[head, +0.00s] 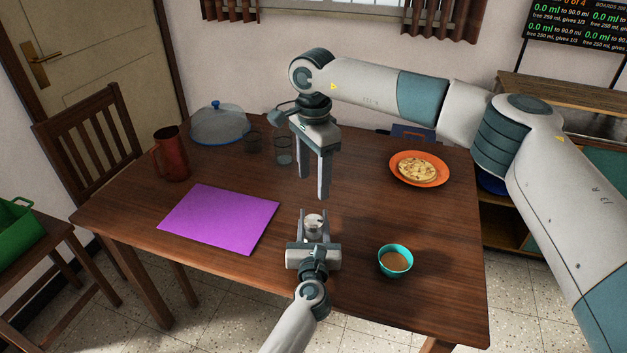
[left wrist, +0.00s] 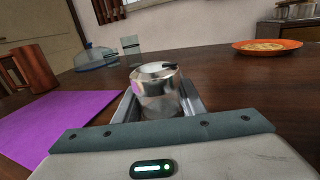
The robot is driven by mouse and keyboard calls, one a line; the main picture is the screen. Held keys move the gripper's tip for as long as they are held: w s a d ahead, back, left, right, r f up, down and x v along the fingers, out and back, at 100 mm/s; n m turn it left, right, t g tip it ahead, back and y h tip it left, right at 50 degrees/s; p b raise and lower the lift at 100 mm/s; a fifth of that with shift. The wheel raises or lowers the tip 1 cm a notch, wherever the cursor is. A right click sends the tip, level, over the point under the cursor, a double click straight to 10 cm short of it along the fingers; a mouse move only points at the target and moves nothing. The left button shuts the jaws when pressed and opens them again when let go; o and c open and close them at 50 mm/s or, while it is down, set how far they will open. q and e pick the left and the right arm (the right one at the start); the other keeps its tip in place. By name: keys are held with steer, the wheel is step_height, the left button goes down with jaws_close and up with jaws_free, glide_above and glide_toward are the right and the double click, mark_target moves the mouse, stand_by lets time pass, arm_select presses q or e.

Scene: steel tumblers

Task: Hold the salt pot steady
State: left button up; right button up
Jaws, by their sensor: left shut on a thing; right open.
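The salt pot (head: 314,226) is a small shiny metal pot standing upright on the wooden table. It also shows in the left wrist view (left wrist: 158,92), with a dark mark or opening on its lid. My left gripper (head: 314,222) is shut on the pot, one finger on each side, low near the table. My right gripper (head: 323,196) hangs from above, open and empty, its fingers pointing down above and behind the pot. The pot's lower part is partly hidden by my left gripper.
A purple mat (head: 222,217) lies left of the pot. A teal bowl (head: 395,261) with brown contents stands to the right. An orange plate (head: 419,168) with flat food lies back right. A red-brown jug (head: 170,155), a glass dome (head: 219,124) and glass tumblers (head: 283,150) stand further back.

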arm_select(q)
steer(key=o, duration=1.2)
steer(key=shift+o, duration=0.2)
steer(key=s, duration=1.2)
steer(key=shift+s+f, duration=0.1)
